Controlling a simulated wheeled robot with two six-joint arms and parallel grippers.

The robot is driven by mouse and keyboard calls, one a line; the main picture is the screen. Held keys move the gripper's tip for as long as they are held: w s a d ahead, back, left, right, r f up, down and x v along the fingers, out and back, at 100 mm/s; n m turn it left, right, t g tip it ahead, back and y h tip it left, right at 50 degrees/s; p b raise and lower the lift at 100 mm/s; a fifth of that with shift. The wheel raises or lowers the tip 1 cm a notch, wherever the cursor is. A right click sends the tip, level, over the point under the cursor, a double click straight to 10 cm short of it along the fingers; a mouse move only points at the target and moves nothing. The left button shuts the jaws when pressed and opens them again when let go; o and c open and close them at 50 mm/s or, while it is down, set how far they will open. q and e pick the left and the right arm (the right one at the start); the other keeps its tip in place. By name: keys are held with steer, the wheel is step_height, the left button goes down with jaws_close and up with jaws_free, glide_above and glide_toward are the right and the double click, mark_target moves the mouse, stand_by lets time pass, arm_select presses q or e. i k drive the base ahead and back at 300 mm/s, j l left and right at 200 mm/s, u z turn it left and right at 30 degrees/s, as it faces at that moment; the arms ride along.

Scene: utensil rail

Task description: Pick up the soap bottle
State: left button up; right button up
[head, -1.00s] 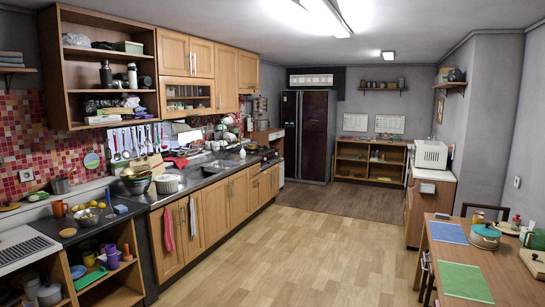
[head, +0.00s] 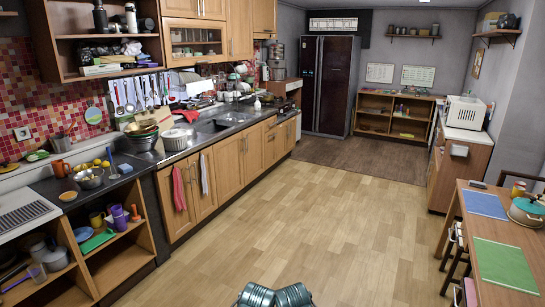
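A small white bottle (head: 257,104) stands upright on the counter beyond the sink (head: 212,126); it looks like the soap bottle, but it is too small to make out a pump or label. Nothing touches it that I can see. Neither of my grippers shows in the head view. Two ribbed grey-green parts at the bottom edge look like my own body.
A utensil rail (head: 140,92) hangs on the tiled wall. The wooden floor (head: 290,215) is clear; a table (head: 468,237) stands at right.

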mark_target(257, 104)
steer(key=i+z, duration=0.2)
steer(key=i, duration=0.45)
steer(key=i+z, duration=0.2)
steer(key=i, duration=0.45)
steer(key=i+j+z, duration=0.2)
steer(key=i, duration=0.45)
steer(key=i+l, duration=0.1)
steer(key=i, duration=0.7)
steer(key=i+l+u, duration=0.15)
steer(key=i, duration=0.7)
steer(key=i+j+u, duration=0.25)
steer(key=i+u, duration=0.2)
steer(key=i, duration=0.6)
steer(key=i+l+u, duration=0.15)
steer(key=i+u, duration=0.25)
steer(key=i, duration=0.6)
steer(key=i+z, duration=0.25)
steer(key=i, duration=0.6)
steer(key=i+j+z, duration=0.25)
steer(key=i, duration=0.55)
steer(key=i+l+u, duration=0.1)
steer(key=i+u, duration=0.15)
steer(key=i, duration=0.25)
steer(key=i+l+u, duration=0.25)
steer(key=i, duration=0.25)
steer(key=j, duration=0.1)
